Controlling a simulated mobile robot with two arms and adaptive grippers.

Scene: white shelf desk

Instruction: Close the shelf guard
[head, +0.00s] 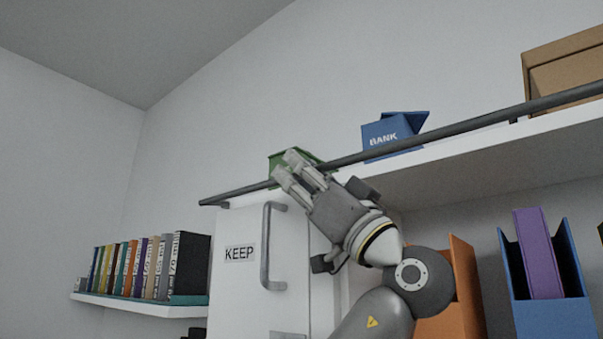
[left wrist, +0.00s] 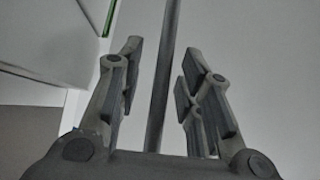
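The shelf guard appears as a long dark bar (head: 460,128) along the front edge of the upper white shelf (head: 500,160). My left gripper (head: 286,166) is raised at the bar's left part and overlaps it in the head view. In the left wrist view the gripper (left wrist: 162,62) has its fingers spread. The dark bar (left wrist: 160,95) runs lengthwise in the gap between them, with space on both sides. I cannot tell how deep the bar sits between the fingers. My right gripper is not in view.
A green box (head: 277,160), a blue BANK box (head: 390,133) and a cardboard box (head: 565,75) stand on the upper shelf. Below are a white KEEP door (head: 235,285) with a grey handle (head: 267,245), books (head: 150,268), an orange file holder (head: 465,280) and a blue one (head: 550,318).

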